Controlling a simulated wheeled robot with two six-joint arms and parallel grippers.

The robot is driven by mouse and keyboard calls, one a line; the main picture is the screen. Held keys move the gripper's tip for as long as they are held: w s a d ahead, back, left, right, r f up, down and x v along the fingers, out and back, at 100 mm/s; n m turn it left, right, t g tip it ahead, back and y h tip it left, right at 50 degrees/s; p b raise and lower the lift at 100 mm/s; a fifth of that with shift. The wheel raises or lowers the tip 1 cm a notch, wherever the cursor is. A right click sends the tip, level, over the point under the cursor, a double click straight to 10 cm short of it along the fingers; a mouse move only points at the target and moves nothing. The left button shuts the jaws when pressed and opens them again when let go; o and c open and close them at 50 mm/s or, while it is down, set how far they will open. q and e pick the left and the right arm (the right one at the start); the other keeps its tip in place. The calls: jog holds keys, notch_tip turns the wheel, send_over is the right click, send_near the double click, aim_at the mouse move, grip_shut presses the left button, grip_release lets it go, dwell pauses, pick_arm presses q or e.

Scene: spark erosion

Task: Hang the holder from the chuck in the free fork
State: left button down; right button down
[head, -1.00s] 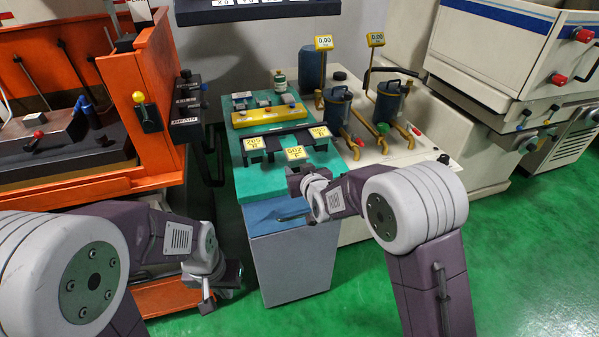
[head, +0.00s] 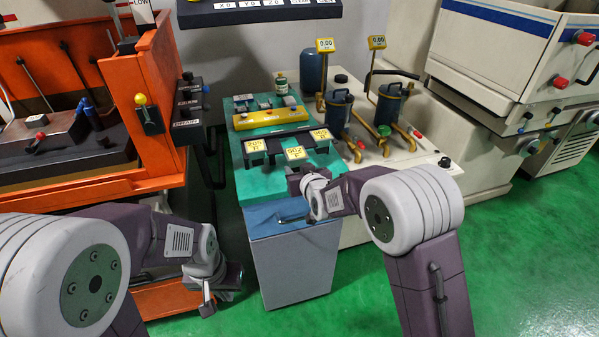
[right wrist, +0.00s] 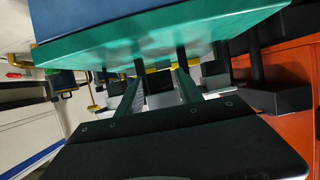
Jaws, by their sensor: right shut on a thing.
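A black fork rack (head: 270,136) with three tagged prongs lies across the green top of the stand (head: 241,200). The prongs bear yellow tags: a left tag (head: 256,146), a middle tag (head: 296,153) and a right tag (head: 320,134). My right gripper (head: 294,177) is in front of the middle prong, low at the stand's front edge. In the right wrist view its two fingers (right wrist: 157,92) are shut on a dark block (right wrist: 159,82), probably the holder; its shape is mostly hidden. My left gripper (head: 221,288) hangs at the lower left, beside the stand; its jaws are unclear. I cannot make out the chuck.
A yellow block with grey pieces (head: 270,117) lies behind the rack. Blue canisters (head: 338,110) with brass pipes stand to the right. The orange machine (head: 150,90) is at the left, near my left arm. Green floor (head: 510,260) is open at the right.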

jog(key=shift+w+a+p, duration=0.15)
jog(key=shift+w+a, duration=0.1)
jog(key=shift+w, duration=0.55)
jog(key=shift+w+a+p, duration=0.15)
jog(key=shift+w+a, duration=0.1)
jog(key=shift+w, duration=0.55)
jog(key=shift+w+a+p, duration=0.25)
jog(key=shift+w+a, duration=0.05)
jog(key=shift+w, duration=0.55)
jog(key=shift+w+a+p, duration=0.2)
jog(key=shift+w+a, duration=0.05)
jog(key=shift+w, duration=0.6)
jog(key=shift+w, duration=0.15)
jog(key=shift+f, duration=0.1)
jog(key=shift+c, duration=1.4)
grip_release()
jog(key=shift+b, duration=0.3)
